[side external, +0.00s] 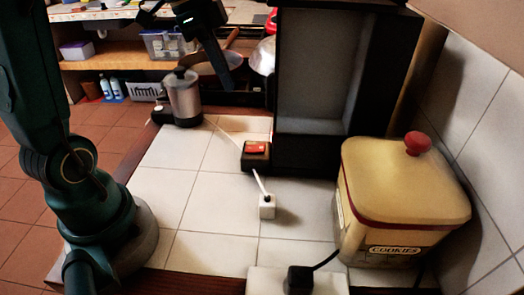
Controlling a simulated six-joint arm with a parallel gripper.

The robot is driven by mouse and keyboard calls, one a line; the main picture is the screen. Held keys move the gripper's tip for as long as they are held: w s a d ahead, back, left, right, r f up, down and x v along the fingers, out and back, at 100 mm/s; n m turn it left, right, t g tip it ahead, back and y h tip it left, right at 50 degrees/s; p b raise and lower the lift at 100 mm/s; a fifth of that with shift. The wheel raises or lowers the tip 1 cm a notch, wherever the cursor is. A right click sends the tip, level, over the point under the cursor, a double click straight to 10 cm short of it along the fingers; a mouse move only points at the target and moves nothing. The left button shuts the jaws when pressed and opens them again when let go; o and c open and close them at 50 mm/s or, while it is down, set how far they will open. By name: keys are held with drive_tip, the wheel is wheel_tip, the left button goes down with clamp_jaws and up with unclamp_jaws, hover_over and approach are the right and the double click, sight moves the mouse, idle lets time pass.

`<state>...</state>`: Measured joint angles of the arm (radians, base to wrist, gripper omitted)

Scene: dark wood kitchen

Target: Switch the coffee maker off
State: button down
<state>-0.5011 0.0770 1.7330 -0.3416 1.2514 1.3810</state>
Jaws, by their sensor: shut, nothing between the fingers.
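A silver pot with a dark lid and dark base (184,97), which looks like the coffee maker, stands upright at the far left corner of the tiled counter. A pale cord runs from its area to a small black box with a red switch (256,150) on its top. I cannot tell which way the switch is set. The cord goes on to a white cube-shaped plug or socket (267,206). My gripper (229,84) is shut and empty, pointing down, above the counter, right of the pot and up-left of the switch box. It touches neither.
A tall black open-fronted cabinet (283,90) stands right behind the switch box. A cream cookie jar with a red knob (400,190) is at the right. A white block with a black plug (262,281) lies at the front. The left counter tiles (160,185) are clear.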

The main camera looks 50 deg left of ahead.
sight(260, 147)
drive_tip(key=shift+w, duration=0.1)
drive_tip(key=shift+w+d+r, duration=0.15)
drive_tip(key=shift+w+d, duration=0.25)
drive_tip(key=shift+w, duration=0.1)
drive_tip(key=x, duration=1.4)
drive_tip(key=shift+s+a, duration=0.2)
drive_tip(key=shift+f, duration=0.3)
drive_tip(key=shift+s, duration=0.1)
